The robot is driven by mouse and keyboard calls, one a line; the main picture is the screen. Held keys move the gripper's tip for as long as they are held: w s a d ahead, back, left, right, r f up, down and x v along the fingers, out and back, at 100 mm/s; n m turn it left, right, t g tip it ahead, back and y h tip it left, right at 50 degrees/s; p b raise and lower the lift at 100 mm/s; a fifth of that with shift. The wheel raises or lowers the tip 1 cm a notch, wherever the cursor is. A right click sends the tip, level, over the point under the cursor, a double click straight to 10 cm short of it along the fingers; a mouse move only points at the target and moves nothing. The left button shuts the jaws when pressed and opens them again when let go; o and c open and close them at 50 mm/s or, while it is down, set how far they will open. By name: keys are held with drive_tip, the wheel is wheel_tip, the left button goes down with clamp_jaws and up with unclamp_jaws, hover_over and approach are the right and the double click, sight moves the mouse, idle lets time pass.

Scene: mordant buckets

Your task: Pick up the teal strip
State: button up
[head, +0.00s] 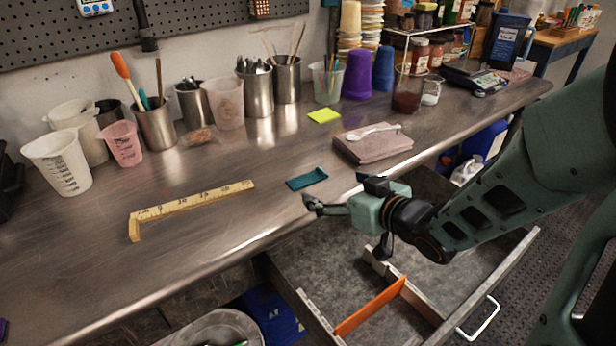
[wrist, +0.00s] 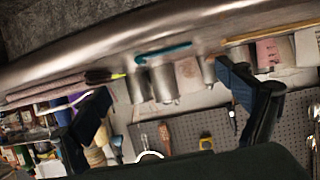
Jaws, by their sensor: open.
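The teal strip (head: 307,179) lies flat on the steel bench (head: 240,215) near its front edge. It also shows in the wrist view as a thin teal line (wrist: 163,52), seen nearly edge-on, with that picture upside down. My gripper (head: 338,194) is open and empty, in front of and to the right of the strip at the bench edge in the head view. In the wrist view its two dark fingers (wrist: 165,88) are spread wide, and the strip appears between them, apart from both.
A yellow folding ruler (head: 195,205) lies left of the strip. A folded cloth (head: 372,146) with a white spoon (head: 374,131) lies behind my gripper. A yellow note (head: 324,116) and several cups stand farther back. An open drawer (head: 440,290) with an orange divider (head: 370,306) is below my arm.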

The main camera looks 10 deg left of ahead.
sight(313, 186)
drive_tip(key=x, duration=0.3)
drive_tip(key=shift+a+f, duration=0.15)
drive_tip(key=shift+f, duration=0.05)
drive_tip(key=x, duration=0.2)
drive_tip(key=b+x, duration=0.1)
drive_tip(key=x, duration=0.1)
drive_tip(key=shift+s+a+r+b, duration=0.15)
drive_tip(key=shift+a+b, duration=0.15)
drive_tip(key=shift+a, duration=0.1)
drive_tip(key=shift+w+a, duration=0.35)
drive_tip(key=shift+w, duration=0.1)
drive_tip(key=c, duration=1)
